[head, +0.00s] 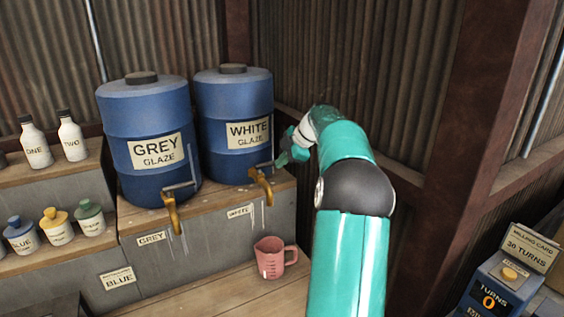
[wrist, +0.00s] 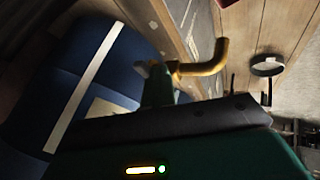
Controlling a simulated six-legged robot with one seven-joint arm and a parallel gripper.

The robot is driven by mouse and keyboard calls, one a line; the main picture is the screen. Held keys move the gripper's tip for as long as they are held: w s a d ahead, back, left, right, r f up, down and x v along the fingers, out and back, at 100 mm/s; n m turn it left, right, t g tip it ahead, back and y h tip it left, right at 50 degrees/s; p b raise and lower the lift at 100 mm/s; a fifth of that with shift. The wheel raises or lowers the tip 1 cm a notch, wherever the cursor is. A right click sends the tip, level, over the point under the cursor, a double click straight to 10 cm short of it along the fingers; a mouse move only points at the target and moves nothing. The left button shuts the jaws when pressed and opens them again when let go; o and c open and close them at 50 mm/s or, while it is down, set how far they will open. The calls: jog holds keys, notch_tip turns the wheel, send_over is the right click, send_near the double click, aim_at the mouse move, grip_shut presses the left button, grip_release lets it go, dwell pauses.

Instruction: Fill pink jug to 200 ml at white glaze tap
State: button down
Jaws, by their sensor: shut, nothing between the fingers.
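The pink jug (head: 278,258) stands upright on the wooden bench below the white glaze tap (head: 262,186). Its contents cannot be made out, and I see no stream falling into it. The brass tap comes out of the blue drum labelled WHITE GLAZE (head: 232,105). My gripper (head: 281,160) is shut and empty, close to the tap's right side at handle height. In the wrist view the curved brass spout (wrist: 213,62) is just beyond the fingertips (wrist: 158,82). Whether they touch the tap's handle cannot be told.
A GREY GLAZE drum (head: 142,125) with its own brass tap (head: 174,215) stands to the left. Several bottles (head: 58,226) fill the left shelves. A turns counter box (head: 497,290) is at the lower right. The bench (head: 205,297) left of the jug is clear.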

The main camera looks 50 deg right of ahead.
jog(key=shift+a, duration=0.1)
jog(key=s+a+r, duration=1)
jog(key=s+r, duration=0.1)
jog(key=r, duration=0.2)
jog(key=shift+s+a, duration=0.15)
dwell(0.5)
